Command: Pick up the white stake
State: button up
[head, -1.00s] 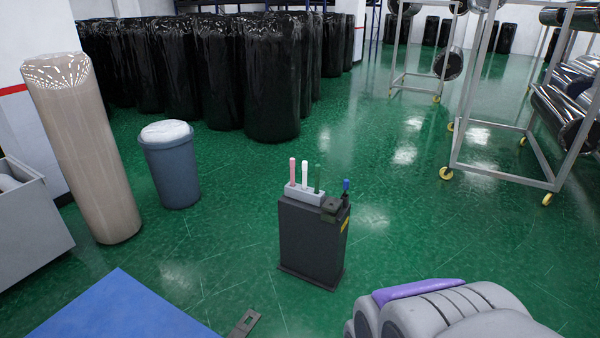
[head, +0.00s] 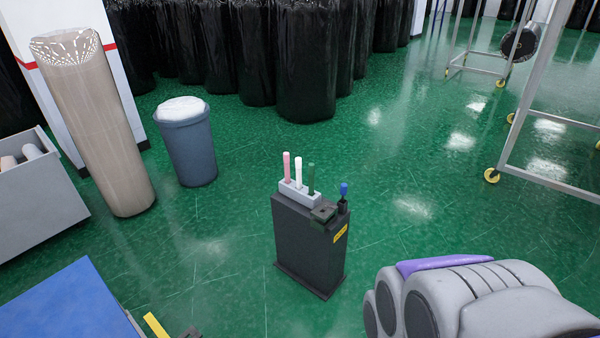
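The white stake (head: 298,172) stands upright in a light grey holder (head: 300,193) on top of a dark box-like stand (head: 308,245) on the floor. A pink stake (head: 286,165) stands to its left and a green stake (head: 311,178) to its right in the same holder. A blue-topped item (head: 343,190) stands at the right corner of the stand, beside a small dark block. My gripper's fingers do not show. Grey and purple rounded parts, which seem to be my own, fill the lower right.
A blue-topped surface (head: 62,310) is at the lower left, with a yellow strip (head: 156,325) beside it. A grey bin (head: 187,145), a tall beige wrapped roll (head: 95,125) and black wrapped rolls (head: 305,65) stand behind. A wheeled rack (head: 555,165) is at right. Green floor around the stand is clear.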

aim_at(298, 159)
jog(key=l+u, duration=0.15)
jog(key=l, duration=0.5)
jog(key=k+l+u, duration=0.1)
jog(key=l, duration=0.55)
jog(key=l+u, duration=0.15)
jog(key=l, duration=0.55)
jog(key=i+l+u, duration=0.25)
jog(key=i+l, duration=0.15)
jog(key=l, duration=0.2)
jog(key=i+l+u, duration=0.15)
jog(key=l, duration=0.15)
jog(key=i+l+u, duration=0.15)
jog(key=l, duration=0.2)
jog(key=i+l+u, duration=0.1)
jog(key=l, duration=0.25)
jog(key=i+l+u, duration=0.15)
jog(key=l, duration=0.2)
jog(key=i+l+u, duration=0.1)
jog(key=i, duration=0.3)
jog(key=i+l+u, duration=0.1)
jog(key=i+l, duration=0.2)
jog(key=i+l+u, duration=0.1)
jog(key=i+l, duration=0.15)
jog(key=i, duration=0.25)
